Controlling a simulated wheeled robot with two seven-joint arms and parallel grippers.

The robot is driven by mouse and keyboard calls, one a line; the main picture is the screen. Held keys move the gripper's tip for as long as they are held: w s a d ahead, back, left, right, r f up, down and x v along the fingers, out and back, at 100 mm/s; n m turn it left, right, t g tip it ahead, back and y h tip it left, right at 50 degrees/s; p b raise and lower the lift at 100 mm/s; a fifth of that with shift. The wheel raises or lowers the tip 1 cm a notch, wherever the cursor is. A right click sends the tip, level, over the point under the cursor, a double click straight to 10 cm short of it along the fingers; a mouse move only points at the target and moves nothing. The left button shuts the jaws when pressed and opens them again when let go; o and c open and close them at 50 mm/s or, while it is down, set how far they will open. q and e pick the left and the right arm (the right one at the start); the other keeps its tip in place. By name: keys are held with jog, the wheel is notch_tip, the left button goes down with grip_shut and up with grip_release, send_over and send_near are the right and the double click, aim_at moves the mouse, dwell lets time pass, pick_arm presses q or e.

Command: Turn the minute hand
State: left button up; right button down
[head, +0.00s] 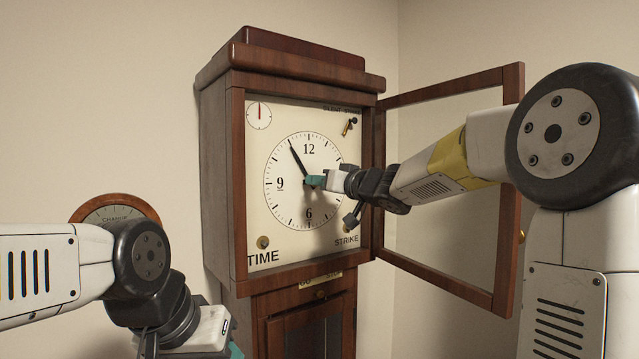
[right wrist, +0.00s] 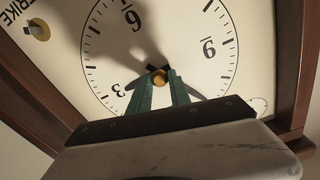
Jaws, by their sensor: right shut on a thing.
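The tall wooden clock (head: 225,190) has a cream face with a black minute hand (head: 298,158), which points up-left at about 11 in the head view. My right gripper (head: 316,181) reaches in from the right. Its green fingers are shut on the minute hand close to the brass hub (right wrist: 158,77). In the right wrist view the face is upside down, and the fingers (right wrist: 158,92) hide part of the hands; a dark hand (right wrist: 192,91) shows beside them. My left gripper (head: 234,349) is at the bottom edge, mostly cut off, away from the clock face.
The glazed door (head: 445,98) stands open on the right, behind my right arm. Winding holes, marked TIME (head: 263,242) and STRIKE, sit low on the face. A small dial (head: 259,115) is at upper left. A round wooden-rimmed dial (head: 113,213) is behind my left arm.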

jog(key=shift+f, duration=0.1)
jog(key=c, duration=1.2)
grip_release()
jog(key=v, duration=0.8)
jog(key=shift+w, duration=0.1)
